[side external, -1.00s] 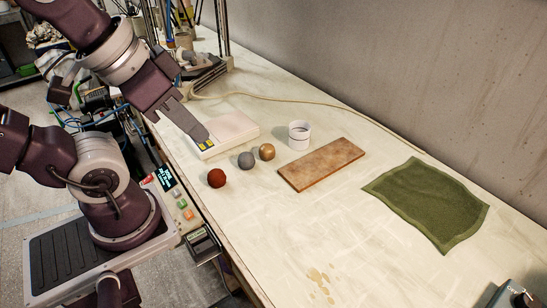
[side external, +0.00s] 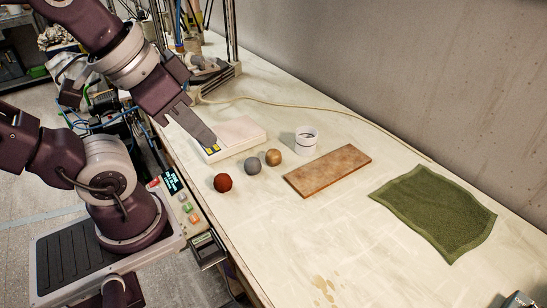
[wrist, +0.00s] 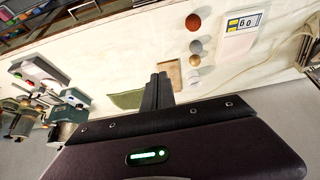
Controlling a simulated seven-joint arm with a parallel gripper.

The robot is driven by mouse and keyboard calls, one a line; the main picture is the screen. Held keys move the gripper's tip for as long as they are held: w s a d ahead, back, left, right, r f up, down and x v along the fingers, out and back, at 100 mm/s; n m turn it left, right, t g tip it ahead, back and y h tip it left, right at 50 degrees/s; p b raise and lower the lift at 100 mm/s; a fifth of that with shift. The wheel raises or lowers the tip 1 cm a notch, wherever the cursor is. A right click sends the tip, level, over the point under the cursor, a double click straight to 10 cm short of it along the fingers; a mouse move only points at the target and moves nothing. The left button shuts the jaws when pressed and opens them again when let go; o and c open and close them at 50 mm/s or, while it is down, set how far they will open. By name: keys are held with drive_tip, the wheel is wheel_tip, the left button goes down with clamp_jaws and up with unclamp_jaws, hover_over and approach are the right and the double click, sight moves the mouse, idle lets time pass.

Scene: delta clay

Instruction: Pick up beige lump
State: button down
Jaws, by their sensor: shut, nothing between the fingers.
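The beige lump (side external: 273,157) is a tan, roughly round ball on the bench, just right of a grey ball (side external: 253,167). It also shows in the wrist view (wrist: 195,61), between the grey ball and a white cup. My gripper (side external: 212,145) is shut and empty. In the side view its tips overlap the white scale, left of the lump and apart from it; their height above the scale is hard to tell. In the wrist view the closed fingers (wrist: 158,88) point toward the bench, with the lump off to their upper right.
A red ball (side external: 223,182) lies left of the grey one. The white scale (side external: 240,132), white cup (side external: 306,140) and brown board (side external: 328,171) surround the balls. A green cloth (side external: 435,212) lies at right. A wall bounds the back; the front bench is mostly clear.

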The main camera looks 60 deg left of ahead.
drive_tip(key=c, duration=2.1)
unclamp_jaws()
drive_tip(key=o, duration=0.9)
drive_tip(key=m+g+y, duration=0.6)
drive_tip(key=m+y, duration=0.7)
drive_tip(key=m, duration=0.5)
approach(277, 154)
drive_tip(key=x, duration=0.4)
drive_tip(key=shift+s+a+r, duration=0.25)
drive_tip(key=shift+s, duration=0.1)
drive_tip(key=x, duration=0.7)
drive_tip(key=shift+w+f, duration=0.3)
drive_tip(key=shift+f, duration=0.1)
drive_tip(key=shift+c, duration=0.5)
